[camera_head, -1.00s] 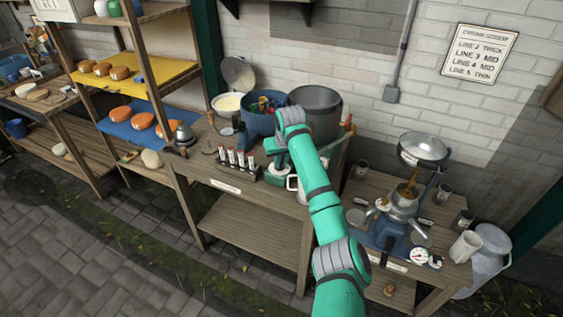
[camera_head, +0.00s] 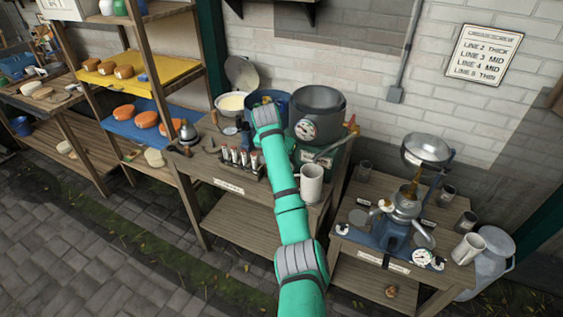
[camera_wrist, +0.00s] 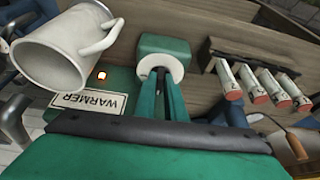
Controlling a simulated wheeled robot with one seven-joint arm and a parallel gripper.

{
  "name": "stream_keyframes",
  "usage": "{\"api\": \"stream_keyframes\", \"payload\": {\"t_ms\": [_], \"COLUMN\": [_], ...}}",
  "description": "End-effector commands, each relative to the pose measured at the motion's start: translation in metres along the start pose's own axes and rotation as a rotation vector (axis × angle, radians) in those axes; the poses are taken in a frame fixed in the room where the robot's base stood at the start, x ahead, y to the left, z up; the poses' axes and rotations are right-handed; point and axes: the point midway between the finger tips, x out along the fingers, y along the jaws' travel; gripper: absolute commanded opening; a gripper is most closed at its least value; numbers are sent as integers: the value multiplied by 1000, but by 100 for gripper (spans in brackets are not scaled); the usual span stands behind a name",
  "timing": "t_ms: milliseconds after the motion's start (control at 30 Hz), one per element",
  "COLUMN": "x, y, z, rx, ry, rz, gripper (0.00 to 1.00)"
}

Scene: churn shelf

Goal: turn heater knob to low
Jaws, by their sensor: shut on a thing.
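The heater is the green warmer (camera_wrist: 118,78) with a "WARMER" label and a lit red-orange lamp. In the wrist view a pale round knob (camera_wrist: 172,60) sits against a green block beside the label. My gripper (camera_wrist: 160,76) is shut on this knob, its two green fingers close together at the knob's middle. No setting marks are readable around the knob, so its setting cannot be told. In the head view the warmer (camera_head: 322,160) stands under a grey pot, and my arm hides the knob and fingertips.
A white mug (camera_wrist: 62,55) stands close beside the warmer label; the head view shows it right of my forearm (camera_head: 312,183). A rack of red-tipped tubes (camera_head: 240,160) is to the left. The grey pot (camera_head: 318,105) and a blue tub (camera_head: 270,97) stand behind.

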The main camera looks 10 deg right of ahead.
Motion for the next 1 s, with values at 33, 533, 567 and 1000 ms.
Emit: {"api": "stream_keyframes", "payload": {"t_ms": [33,533,567,1000], "x": [-1,-1,-1,-2], "y": [0,0,0,-1], "z": [0,-1,-1,0], "rx": [11,41,41,39], "ry": [-1,0,0,0], "rz": [6,18,18,17], "gripper": [0,0,0,29]}}
